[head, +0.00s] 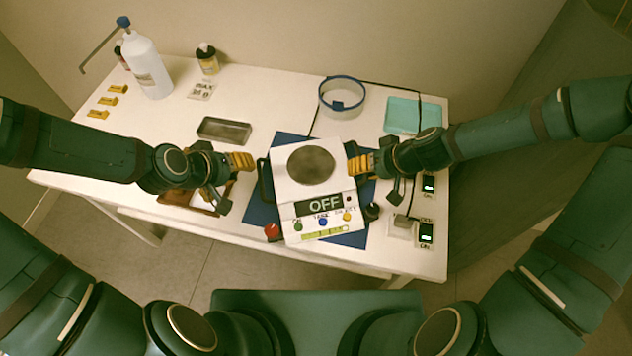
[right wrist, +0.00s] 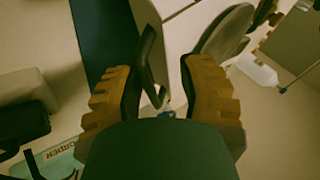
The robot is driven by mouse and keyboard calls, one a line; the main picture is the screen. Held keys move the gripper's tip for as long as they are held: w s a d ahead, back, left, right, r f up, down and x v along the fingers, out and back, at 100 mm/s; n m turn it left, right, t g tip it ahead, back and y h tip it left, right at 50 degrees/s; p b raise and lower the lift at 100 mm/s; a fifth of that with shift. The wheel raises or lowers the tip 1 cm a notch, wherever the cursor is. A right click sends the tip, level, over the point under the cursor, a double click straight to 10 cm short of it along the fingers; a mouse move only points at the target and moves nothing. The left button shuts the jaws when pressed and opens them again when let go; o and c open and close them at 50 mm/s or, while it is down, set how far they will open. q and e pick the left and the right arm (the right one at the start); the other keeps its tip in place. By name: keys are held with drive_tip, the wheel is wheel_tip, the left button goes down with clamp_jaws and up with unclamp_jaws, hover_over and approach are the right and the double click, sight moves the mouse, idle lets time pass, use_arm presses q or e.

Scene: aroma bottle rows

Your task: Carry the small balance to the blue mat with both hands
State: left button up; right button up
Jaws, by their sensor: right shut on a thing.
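The small balance (head: 313,205) is a white box with a round grey pan, an "OFF" display and coloured buttons. It is over the blue mat (head: 352,238), turned slightly against it; whether it touches the mat I cannot tell. My right gripper (head: 360,164) is shut on the black handle on its right side; the handle (right wrist: 152,62) also shows between the fingers in the right wrist view. My left gripper (head: 243,162) is left of the balance, apart from the black left handle (head: 264,180). Its fingers overlap in view, so its opening is unclear.
A white wash bottle (head: 147,68) stands back left. Small devices (head: 427,233) lie at the right edge. A brown tray (head: 179,197) is partly hidden under my left gripper.

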use_arm(q)
drive_tip(key=shift+s+a+r, duration=0.2)
drive_tip(key=shift+s+r, duration=0.05)
drive_tip(key=shift+r, duration=0.1)
use_arm(e)
drive_tip(key=v, duration=1.2)
drive_tip(key=shift+s, duration=0.1)
